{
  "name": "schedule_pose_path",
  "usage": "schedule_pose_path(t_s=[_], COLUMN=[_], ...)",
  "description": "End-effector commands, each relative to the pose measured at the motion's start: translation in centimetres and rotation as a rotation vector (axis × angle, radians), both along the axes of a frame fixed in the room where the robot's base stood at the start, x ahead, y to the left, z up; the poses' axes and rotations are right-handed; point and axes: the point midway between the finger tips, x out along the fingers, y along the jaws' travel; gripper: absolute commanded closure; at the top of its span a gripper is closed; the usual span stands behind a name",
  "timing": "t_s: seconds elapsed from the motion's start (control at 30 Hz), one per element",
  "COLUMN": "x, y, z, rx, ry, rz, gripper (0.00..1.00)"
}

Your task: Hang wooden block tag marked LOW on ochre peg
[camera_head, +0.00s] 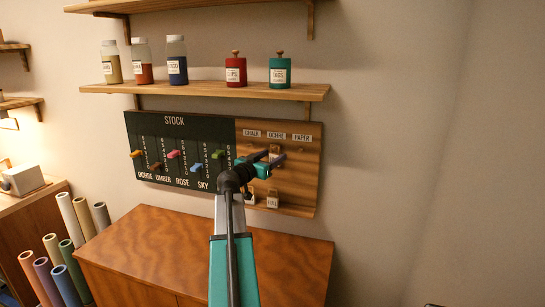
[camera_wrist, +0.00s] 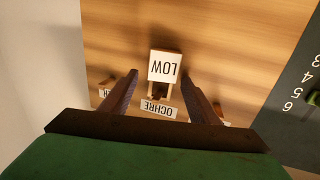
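The wooden block tag marked LOW (camera_wrist: 164,67) shows upside down in the wrist view, with its white face toward the camera. Its frame end lies by the OCHRE label (camera_wrist: 158,109), where a dark peg end (camera_wrist: 157,94) shows; the tag appears to hang there. My gripper (camera_wrist: 160,74) has its two dark fingers on either side of the tag, with gaps visible, so it looks open. In the head view my gripper (camera_head: 265,160) is at the board below the OCHRE label (camera_head: 276,135) and hides the LOW tag and the ochre peg.
The stock board (camera_head: 178,150) with coloured sliders is left of the peg area. A tag marked FULL (camera_head: 272,202) and another tag (camera_head: 249,198) hang lower on the wood. CHALK (camera_head: 252,133) and PAPER (camera_head: 301,138) labels flank OCHRE. A shelf (camera_head: 210,91) with jars is above, a cabinet (camera_head: 205,255) below.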

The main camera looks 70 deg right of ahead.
Motion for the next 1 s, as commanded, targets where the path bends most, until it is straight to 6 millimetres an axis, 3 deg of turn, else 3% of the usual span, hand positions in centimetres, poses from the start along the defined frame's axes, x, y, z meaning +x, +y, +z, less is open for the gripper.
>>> schedule_pose_path(t_s=[0.53,1.0], x=[0.4,1.4], y=[0.9,6.5], z=[0.0,-0.1], rx=[-0.002,-0.001], ry=[-0.001,-0.002], rz=[0.006,0.004], gripper=[0.42,0.42])
